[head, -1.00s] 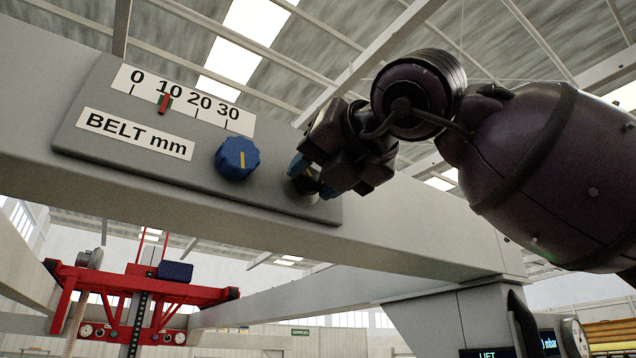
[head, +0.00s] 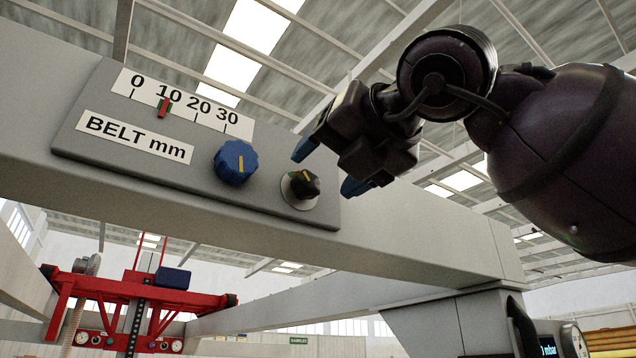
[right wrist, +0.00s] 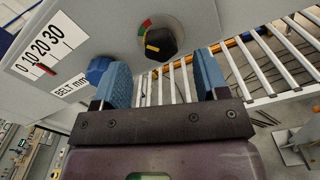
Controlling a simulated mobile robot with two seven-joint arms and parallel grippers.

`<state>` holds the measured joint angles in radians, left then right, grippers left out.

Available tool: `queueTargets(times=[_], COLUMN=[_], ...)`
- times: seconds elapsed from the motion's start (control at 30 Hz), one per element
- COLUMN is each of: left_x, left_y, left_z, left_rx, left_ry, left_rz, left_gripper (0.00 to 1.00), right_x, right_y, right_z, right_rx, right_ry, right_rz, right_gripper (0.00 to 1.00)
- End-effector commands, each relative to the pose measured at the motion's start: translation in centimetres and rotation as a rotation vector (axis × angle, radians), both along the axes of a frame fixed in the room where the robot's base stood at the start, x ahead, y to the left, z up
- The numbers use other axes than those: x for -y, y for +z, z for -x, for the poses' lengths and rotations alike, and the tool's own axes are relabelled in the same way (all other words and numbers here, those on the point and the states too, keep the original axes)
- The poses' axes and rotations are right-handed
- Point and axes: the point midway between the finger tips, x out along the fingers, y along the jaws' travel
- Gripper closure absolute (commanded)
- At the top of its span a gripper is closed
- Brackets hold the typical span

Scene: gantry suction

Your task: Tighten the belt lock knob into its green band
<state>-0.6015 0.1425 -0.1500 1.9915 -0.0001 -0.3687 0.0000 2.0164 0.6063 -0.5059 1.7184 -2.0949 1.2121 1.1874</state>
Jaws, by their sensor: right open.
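The belt lock knob, a small black knob (head: 305,184) with a yellow mark, sits on a pale round plate at the right end of the grey belt panel (head: 75,128). In the right wrist view the knob (right wrist: 165,42) has a red and a green patch at its upper left; its yellow mark lies at its lower left, below the green patch. My right gripper (head: 329,168) is open and empty, with blue fingertips apart from the knob, to its upper right in the head view. In the right wrist view the knob appears beyond the gap between the fingers (right wrist: 160,62). My left gripper is out of view.
A larger blue knob (head: 236,162) with a yellow line is left of the black knob. The belt scale (head: 182,104) has a red pointer near 10. The panel is on a grey beam (head: 420,232). A red gantry carriage (head: 120,288) hangs at lower left.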

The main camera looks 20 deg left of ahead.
Motion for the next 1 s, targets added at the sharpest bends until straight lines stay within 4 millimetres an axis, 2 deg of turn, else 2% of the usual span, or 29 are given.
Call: queueTargets(times=[0.2,0.4,0.6,1.0], left_x=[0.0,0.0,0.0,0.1], left_y=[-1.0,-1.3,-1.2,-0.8], left_z=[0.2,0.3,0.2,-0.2], left_rx=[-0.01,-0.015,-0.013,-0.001], left_ry=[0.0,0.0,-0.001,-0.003], left_rz=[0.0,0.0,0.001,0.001], left_gripper=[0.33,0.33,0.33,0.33], right_x=[3.3,5.2,5.8,5.8], right_y=[-0.1,0.0,0.0,0.0], right_z=[2.4,4.0,4.6,4.6], right_rx=[0.001,0.0,-0.001,-0.001], right_ry=[-0.002,0.0,0.001,0.001], right_rz=[-0.001,-0.001,-0.001,-0.001], right_gripper=[0.33,0.33,0.33,0.33])
